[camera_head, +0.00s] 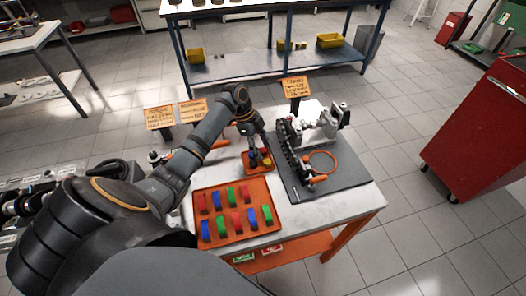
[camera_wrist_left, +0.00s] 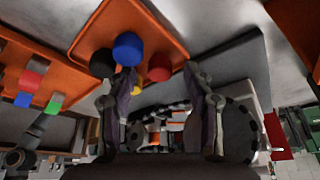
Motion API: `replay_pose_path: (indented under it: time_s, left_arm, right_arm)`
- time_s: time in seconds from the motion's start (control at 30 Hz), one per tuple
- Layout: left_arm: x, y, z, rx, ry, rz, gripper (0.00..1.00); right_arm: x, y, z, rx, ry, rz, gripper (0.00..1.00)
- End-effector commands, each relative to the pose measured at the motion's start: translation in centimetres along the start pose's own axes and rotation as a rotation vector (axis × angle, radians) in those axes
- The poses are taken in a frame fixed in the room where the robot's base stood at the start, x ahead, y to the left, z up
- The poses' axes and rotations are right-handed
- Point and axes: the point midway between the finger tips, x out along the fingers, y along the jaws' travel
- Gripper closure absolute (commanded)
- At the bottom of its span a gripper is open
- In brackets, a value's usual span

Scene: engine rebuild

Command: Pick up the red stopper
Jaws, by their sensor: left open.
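The red stopper (camera_wrist_left: 159,67) shows in the left wrist view, round-topped, at the edge of a small orange tray (camera_wrist_left: 88,40). It appears between the two fingers of my left gripper (camera_wrist_left: 158,72); I cannot tell how far beyond them it is. A blue stopper (camera_wrist_left: 129,48) and a black one (camera_wrist_left: 102,63) stand near the left finger in the picture. In the head view my left gripper (camera_head: 258,157) is over the small tray (camera_head: 245,161), open and empty, and hides much of it. A yellow stopper (camera_head: 267,162) shows beside the fingers. My right gripper is out of view.
A larger orange tray (camera_head: 240,237) with red, green and blue pieces lies in front. A grey mat (camera_head: 345,183) with engine parts and an orange ring (camera_head: 336,156) is to the right. Orange sign cards (camera_head: 296,87) stand behind. The table's front right corner is clear.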

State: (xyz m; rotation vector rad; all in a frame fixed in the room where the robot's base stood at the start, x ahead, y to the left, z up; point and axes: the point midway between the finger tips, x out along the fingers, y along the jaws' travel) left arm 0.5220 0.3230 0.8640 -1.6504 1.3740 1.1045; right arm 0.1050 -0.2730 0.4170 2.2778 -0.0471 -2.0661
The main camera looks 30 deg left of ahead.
Motion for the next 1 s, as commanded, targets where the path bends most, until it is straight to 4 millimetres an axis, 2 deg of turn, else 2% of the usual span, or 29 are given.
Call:
replay_pose_path:
  time_s: [0.07,0.3,0.4,0.77,0.87,0.97,1.0]
  left_arm:
    - [0.0,0.0,0.0,0.000,0.000,0.000,0.48]
    - [0.0,0.0,0.0,0.000,0.000,0.000,0.79]
    - [-0.1,0.0,0.0,0.000,0.000,0.000,0.89]
    - [-0.4,-0.1,-0.1,0.001,0.000,-0.002,0.89]
    - [-1.2,-0.1,-0.4,0.002,0.000,-0.003,0.89]
    - [-2.6,-0.1,-1.0,0.003,-0.001,-0.005,0.89]
    - [-3.5,0.4,-1.1,0.002,-0.004,-0.004,0.89]
  right_arm:
    - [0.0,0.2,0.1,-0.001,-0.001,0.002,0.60]
    - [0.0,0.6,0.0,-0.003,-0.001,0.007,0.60]
    - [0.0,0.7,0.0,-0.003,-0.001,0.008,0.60]
    - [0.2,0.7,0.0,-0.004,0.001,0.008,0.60]
    - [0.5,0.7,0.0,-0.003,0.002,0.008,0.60]
    - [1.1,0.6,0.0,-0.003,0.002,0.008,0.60]
    - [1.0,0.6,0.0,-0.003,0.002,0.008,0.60]
